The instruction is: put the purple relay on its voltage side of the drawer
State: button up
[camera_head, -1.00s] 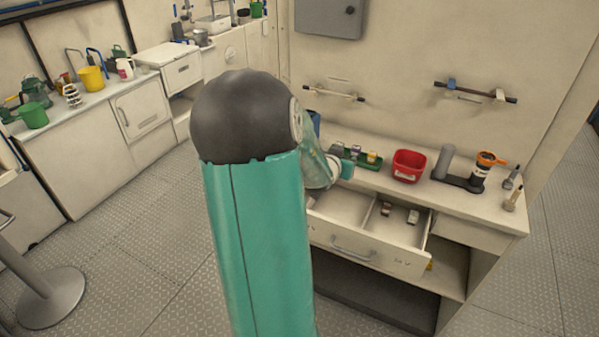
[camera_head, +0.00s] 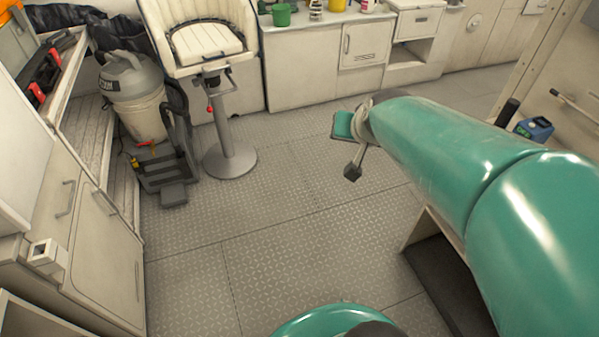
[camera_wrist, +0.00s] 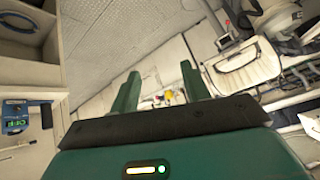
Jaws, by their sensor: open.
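My gripper (camera_head: 347,148) is stretched out over the open floor in the head view, away from the bench at the right. In the wrist view my gripper (camera_wrist: 160,82) shows two green fingers spread apart with nothing between them. It is open and empty.
A boat seat on a pedestal (camera_head: 228,130) and a grey vacuum (camera_head: 135,95) stand at the left. White counters (camera_head: 325,65) run along the back. A blue device (camera_head: 534,128) is at the right. Patterned metal floor (camera_head: 270,215) is clear in the middle.

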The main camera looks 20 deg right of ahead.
jog(key=s+a+r+n+g+y, duration=0.1)
jog(key=s+a, duration=0.4)
jog(key=a, duration=0.6)
jog(key=n+y, duration=0.1)
jog(key=n, duration=0.1)
jog(key=shift+r+n, duration=0.3)
jog(key=shift+r, duration=0.05)
jog(key=s+a+n, duration=0.1)
jog(key=s+a, duration=0.1)
jog(key=s+a+n+g, duration=0.1)
jog(key=s+a, duration=0.2)
jog(key=shift+s, duration=0.25)
jog(key=shift+c, duration=1.2)
jog(key=shift+d, duration=0.1)
